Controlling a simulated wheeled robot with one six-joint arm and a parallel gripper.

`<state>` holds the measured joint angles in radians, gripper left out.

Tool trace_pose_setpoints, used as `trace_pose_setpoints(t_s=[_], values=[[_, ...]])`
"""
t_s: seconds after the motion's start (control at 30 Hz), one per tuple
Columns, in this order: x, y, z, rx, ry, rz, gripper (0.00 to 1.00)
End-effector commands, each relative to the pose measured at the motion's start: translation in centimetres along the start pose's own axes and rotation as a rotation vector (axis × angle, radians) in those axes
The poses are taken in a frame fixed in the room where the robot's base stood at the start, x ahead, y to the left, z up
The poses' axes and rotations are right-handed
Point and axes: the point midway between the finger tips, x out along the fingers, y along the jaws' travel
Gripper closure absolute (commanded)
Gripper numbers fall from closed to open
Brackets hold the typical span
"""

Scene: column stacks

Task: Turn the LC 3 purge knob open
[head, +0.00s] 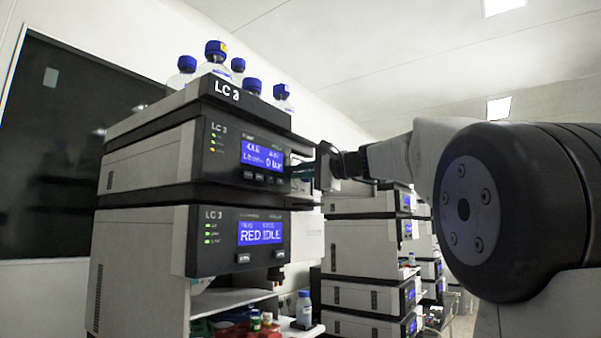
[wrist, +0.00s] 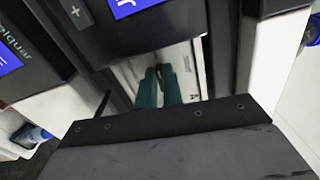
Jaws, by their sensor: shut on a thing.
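The LC 3 stack (head: 190,170) stands at left centre in the head view, with an upper pump module (head: 236,155) and a lower module (head: 237,240). My gripper (head: 303,170) reaches in from the right to the right side of the upper module's front. In the wrist view its two teal fingers (wrist: 158,78) point at a pale recessed panel (wrist: 185,65). They are shut on a small dark purge knob (wrist: 159,71), mostly covered by the fingertips. The knob's turn angle cannot be told. In the head view the knob is hidden by my gripper.
Blue-capped bottles (head: 215,58) stand on top of the stack. More instrument stacks (head: 365,260) stand behind, to the right. The screen edges of the modules lie close beside my gripper.

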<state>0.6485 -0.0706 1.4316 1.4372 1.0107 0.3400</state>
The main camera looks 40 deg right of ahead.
Motion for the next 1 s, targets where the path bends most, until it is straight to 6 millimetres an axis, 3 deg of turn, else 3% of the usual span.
trace_pose_setpoints(t_s=[0.47,0.5,0.57,0.83,1.0], values=[[0.0,0.2,0.0,-0.011,-0.001,0.003,1.00],[0.0,0.2,0.0,-0.011,-0.001,0.003,0.81],[0.0,0.1,0.0,-0.011,-0.001,0.003,0.70],[-0.1,0.1,0.0,-0.011,0.000,0.001,0.70],[-1.9,0.0,-0.1,-0.012,0.003,0.000,0.70]])
